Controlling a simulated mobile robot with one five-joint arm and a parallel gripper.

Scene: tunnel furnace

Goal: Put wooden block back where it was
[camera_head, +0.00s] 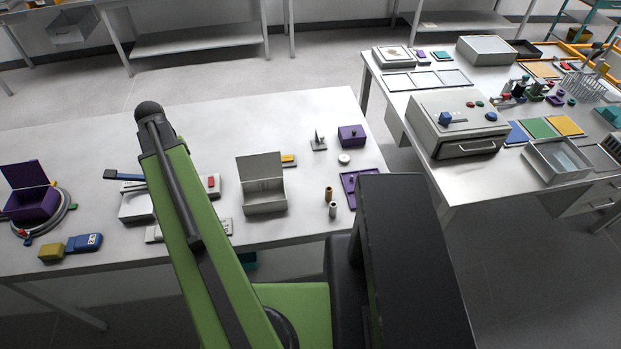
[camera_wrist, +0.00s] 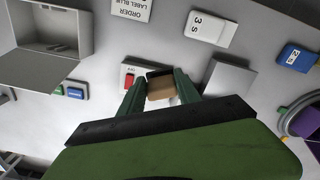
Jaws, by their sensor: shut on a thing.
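The wooden block (camera_wrist: 159,90), tan with a dark upper edge, shows in the wrist view between the two green fingers of my gripper (camera_wrist: 160,94). My gripper is shut on it. Whether the block touches anything below is not clear. In the head view my green arm hides the gripper and the block.
A red switch (camera_wrist: 129,79) lies left of the block and a grey box (camera_wrist: 228,79) right of it. A white "3 S" plate (camera_wrist: 210,29) and blue "2 S" block (camera_wrist: 297,57) lie beyond. An open grey box (camera_head: 263,197) and purple box (camera_head: 33,206) stand on the table.

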